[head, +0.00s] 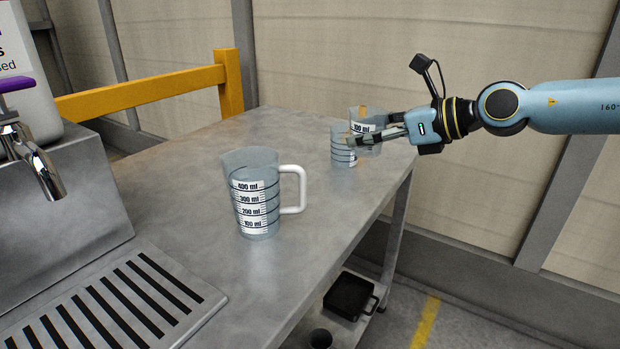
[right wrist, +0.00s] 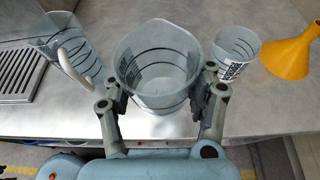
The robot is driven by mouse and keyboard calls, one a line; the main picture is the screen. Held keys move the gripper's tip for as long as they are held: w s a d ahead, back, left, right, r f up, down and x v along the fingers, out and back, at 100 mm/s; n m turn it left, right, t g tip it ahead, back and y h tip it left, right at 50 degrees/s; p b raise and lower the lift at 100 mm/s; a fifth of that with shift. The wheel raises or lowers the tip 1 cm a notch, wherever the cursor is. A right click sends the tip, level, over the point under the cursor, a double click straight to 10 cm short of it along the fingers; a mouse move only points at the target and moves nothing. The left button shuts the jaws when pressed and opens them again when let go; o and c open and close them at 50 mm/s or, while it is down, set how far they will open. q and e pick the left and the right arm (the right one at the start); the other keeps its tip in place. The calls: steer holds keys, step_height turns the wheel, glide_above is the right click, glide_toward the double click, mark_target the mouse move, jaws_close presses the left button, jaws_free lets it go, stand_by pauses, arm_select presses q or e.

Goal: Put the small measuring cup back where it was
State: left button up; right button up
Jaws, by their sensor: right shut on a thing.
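My right gripper (head: 355,135) comes in from the right in the head view. It is shut on the small measuring cup (head: 361,127), a clear cup marked 100 ml. In the right wrist view the small cup (right wrist: 158,62) sits upright between the two fingers (right wrist: 161,97). A finger hides part of it in the head view, and I cannot tell whether its base touches the table. Another clear cup (head: 343,157) with dark lines stands close by; in the right wrist view this cup (right wrist: 237,50) is to the right of the held one. My left gripper is not in view.
A larger measuring cup (head: 257,205) with a white handle stands mid-table. An orange funnel (right wrist: 291,51) lies at the right in the wrist view. A tap (head: 42,168) and slotted drip tray (head: 190,326) are at the near left. The metal table (head: 310,245) has free room between.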

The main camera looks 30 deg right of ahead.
steer(key=b, duration=0.4)
glide_above(314, 188)
step_height(314, 188, down, 6)
steer(key=shift+a+f, duration=0.1)
steer(key=shift+f, duration=0.1)
steer(key=shift+f+b, duration=0.75)
steer(key=shift+f, duration=1.2)
steer(key=shift+f, duration=0.2)
steer(key=o, duration=1.3)
steer(key=shift+c, duration=0.2)
steer(key=shift+r, duration=0.1)
